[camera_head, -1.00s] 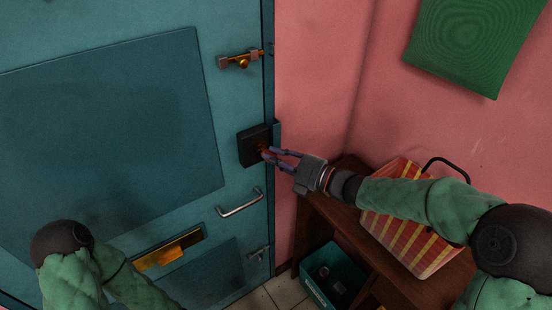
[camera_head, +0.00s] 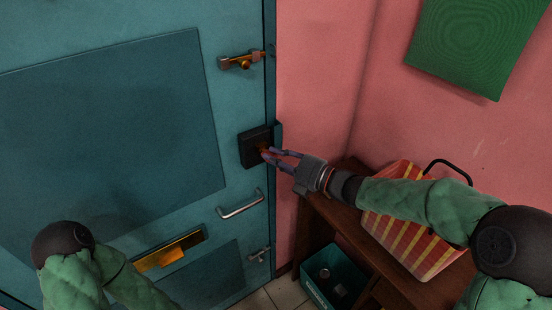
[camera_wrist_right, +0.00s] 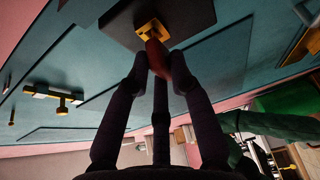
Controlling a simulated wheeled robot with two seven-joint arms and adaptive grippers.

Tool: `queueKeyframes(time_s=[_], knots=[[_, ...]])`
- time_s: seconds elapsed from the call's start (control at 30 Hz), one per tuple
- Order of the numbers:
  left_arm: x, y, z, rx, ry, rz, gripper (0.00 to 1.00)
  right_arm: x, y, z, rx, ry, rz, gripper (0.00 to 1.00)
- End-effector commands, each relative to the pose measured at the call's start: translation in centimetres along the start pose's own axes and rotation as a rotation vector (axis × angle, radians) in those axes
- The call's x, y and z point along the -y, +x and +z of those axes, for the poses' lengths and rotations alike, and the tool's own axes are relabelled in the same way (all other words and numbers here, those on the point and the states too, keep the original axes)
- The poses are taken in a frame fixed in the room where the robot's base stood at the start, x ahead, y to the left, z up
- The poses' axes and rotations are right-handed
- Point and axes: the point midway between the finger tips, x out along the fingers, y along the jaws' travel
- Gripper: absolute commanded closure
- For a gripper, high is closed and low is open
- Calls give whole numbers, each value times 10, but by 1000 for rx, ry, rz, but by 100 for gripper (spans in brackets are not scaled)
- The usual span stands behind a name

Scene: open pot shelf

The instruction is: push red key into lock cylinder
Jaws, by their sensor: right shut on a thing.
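The black lock box (camera_head: 255,147) is on the teal door near its right edge, with the orange-yellow lock cylinder (camera_wrist_right: 151,29) on its face. My right gripper (camera_head: 266,153) is at the lock, shut on the red key (camera_wrist_right: 157,56). In the right wrist view the fingers (camera_wrist_right: 160,75) hold the key, and its far end meets the cylinder. How deep the key sits in the cylinder cannot be told. My left gripper is not in view; only my left arm shows at the lower left of the head view.
A brass latch (camera_head: 241,61) is above the lock, and a metal door handle (camera_head: 240,205) and brass mail slot (camera_head: 168,250) are below. At right, a wooden shelf (camera_head: 330,213) holds a striped bag (camera_head: 415,240). A teal crate (camera_head: 318,291) sits beneath.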

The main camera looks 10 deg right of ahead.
Motion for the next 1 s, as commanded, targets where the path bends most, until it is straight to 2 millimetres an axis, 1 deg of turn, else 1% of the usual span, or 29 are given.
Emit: queueKeyframes(time_s=[0.77,0.8,0.87,0.9,1.0], knots=[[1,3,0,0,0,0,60,0,6,3,0,0,0,100],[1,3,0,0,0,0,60,0,6,3,0,0,0,72],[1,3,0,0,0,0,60,0,6,3,0,0,0,55],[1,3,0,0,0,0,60,0,6,3,0,0,0,50],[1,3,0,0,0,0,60,0,6,3,0,0,0,50]])
